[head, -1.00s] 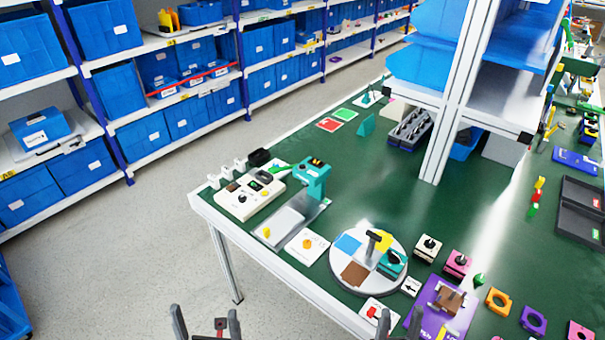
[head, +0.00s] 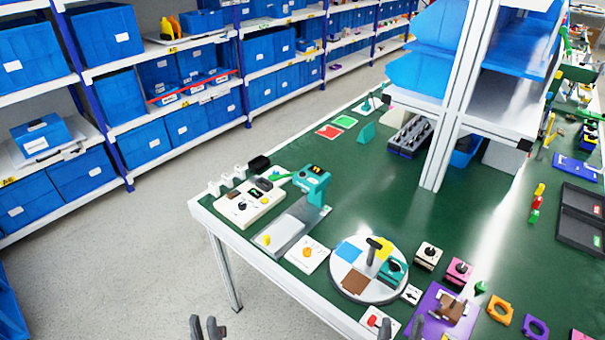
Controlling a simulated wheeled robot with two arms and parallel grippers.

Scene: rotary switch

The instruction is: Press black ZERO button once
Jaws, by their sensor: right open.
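A white control box (head: 249,203) stands at the near left corner of the green table, with a dark knob, a small display and other small controls on it. I cannot make out any ZERO lettering, and the black button is too small to tell for certain. My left gripper (head: 205,328) is at the bottom edge, off the table's near side and well short of the box. Its two fingertips stand close together, with nothing seen between them. My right gripper (head: 400,328) is at the bottom edge near the table's front, open, with only its fingertips showing.
A teal device (head: 314,182) on a grey plate stands right of the box, beside a white plate with an orange knob (head: 307,253). A round white turntable (head: 371,290) lies further right. A white post (head: 452,110) rises behind. Shelves with blue bins line the left.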

